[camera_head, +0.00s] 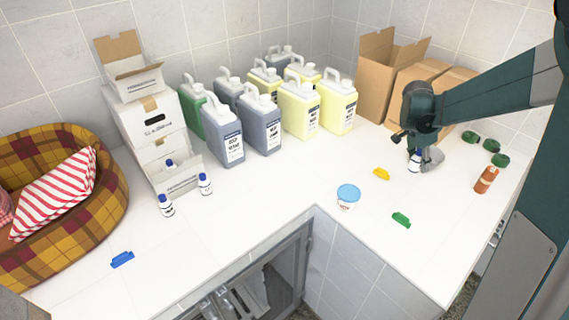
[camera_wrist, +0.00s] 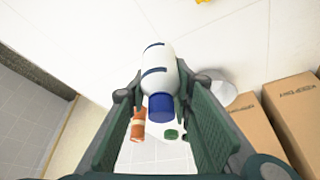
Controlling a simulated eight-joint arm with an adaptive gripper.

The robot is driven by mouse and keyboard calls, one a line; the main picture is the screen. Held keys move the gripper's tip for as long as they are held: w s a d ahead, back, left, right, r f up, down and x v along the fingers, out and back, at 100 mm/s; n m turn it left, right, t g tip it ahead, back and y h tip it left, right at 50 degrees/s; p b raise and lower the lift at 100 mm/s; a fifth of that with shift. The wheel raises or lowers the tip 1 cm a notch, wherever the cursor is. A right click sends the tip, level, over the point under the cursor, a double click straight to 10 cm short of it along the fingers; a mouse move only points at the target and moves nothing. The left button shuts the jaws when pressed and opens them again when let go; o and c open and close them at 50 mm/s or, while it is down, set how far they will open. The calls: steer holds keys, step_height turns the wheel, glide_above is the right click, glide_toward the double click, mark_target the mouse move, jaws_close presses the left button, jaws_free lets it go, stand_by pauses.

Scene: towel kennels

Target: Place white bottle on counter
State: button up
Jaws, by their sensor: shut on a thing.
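A white bottle (camera_head: 414,163) with a blue cap is between the fingers of my gripper (camera_head: 416,156), at the right part of the counter (camera_head: 290,215). In the wrist view my gripper (camera_wrist: 160,98) is shut on this white bottle (camera_wrist: 157,68), with its blue cap (camera_wrist: 161,107) toward me. I cannot tell whether its base touches the counter. Two similar white bottles stand at the left, one in front (camera_head: 166,206) and one beside it (camera_head: 205,184). Another bottle (camera_head: 170,165) shows partly behind the open box front.
Large jugs (camera_head: 264,125) and cardboard boxes (camera_head: 380,75) line the back. An orange bottle (camera_head: 485,180), green rolls (camera_head: 486,145), a yellow clip (camera_head: 381,174), a green clip (camera_head: 401,220) and a blue-lidded tub (camera_head: 348,196) lie around. A grey rounded object (camera_head: 434,158) is close beside my gripper.

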steer(key=w+a+n+t+y, duration=0.15)
steer(key=a+n, duration=0.25)
steer(key=a, duration=1.6)
steer(key=w+a+n+t, duration=0.1)
steer(key=w+a+n, duration=0.2)
steer(key=a, duration=1.7)
steer(key=s+a+n+y, duration=0.1)
steer(key=s+a, duration=0.5)
steer(key=a, duration=0.8)
steer(key=s+a+f+n+y+b, duration=0.1)
steer(key=s+a+n, duration=0.3)
steer(key=a, duration=1)
steer(key=s+a+n+t+y, duration=0.1)
steer(key=s+a+n, duration=0.2)
steer(key=s+a, duration=0.4)
steer(key=a, duration=0.7)
steer(key=shift+s+f+b, duration=0.25)
steer(key=shift+s+b, duration=0.1)
steer(key=shift+s, duration=0.05)
steer(key=shift+f, duration=2.2)
steer(key=shift+f, duration=1.8)
